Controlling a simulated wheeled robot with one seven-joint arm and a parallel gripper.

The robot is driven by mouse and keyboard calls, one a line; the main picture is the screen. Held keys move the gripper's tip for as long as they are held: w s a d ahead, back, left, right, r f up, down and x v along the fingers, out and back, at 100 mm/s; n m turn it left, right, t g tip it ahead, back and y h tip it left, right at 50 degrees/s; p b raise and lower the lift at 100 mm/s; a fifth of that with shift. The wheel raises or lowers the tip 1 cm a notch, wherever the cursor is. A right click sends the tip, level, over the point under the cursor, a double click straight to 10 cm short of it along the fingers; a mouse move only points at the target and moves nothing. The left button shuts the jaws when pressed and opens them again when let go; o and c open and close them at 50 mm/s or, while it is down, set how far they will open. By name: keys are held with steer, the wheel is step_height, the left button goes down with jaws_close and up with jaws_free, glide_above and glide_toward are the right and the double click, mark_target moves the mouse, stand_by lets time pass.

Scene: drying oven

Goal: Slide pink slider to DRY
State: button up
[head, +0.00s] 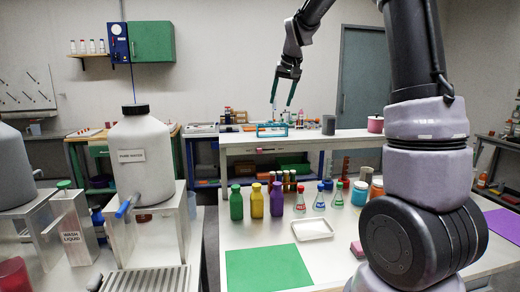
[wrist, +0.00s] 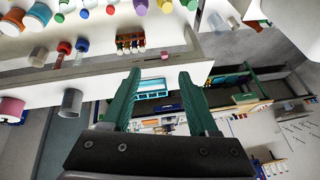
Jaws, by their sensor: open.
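My gripper (head: 282,103) is open and empty, held in the air with its fingers pointing down in front of the raised white shelf. In the wrist view its two green fingers (wrist: 160,78) are spread apart. A small pink piece (head: 272,149), perhaps the pink slider, shows at the front of the raised shelf, below the gripper. A small pink piece also shows in the wrist view (wrist: 164,53), just beyond the fingertips and apart from them. No DRY marking can be read in either view.
A blue-framed object (head: 272,130) stands on the raised shelf (head: 345,138). Several coloured bottles (head: 257,201) and flasks stand on the lower table. A green mat (head: 268,268) and white tray (head: 312,229) lie there. A large white jug (head: 140,160) stands at left.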

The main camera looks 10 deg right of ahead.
steer(key=n+h, duration=0.1)
steer(key=n, duration=0.1)
glide_toward(260, 149)
steer(key=shift+g, duration=0.3)
steer(key=x, duration=0.9)
steer(key=shift+w, duration=0.35)
jaws_close()
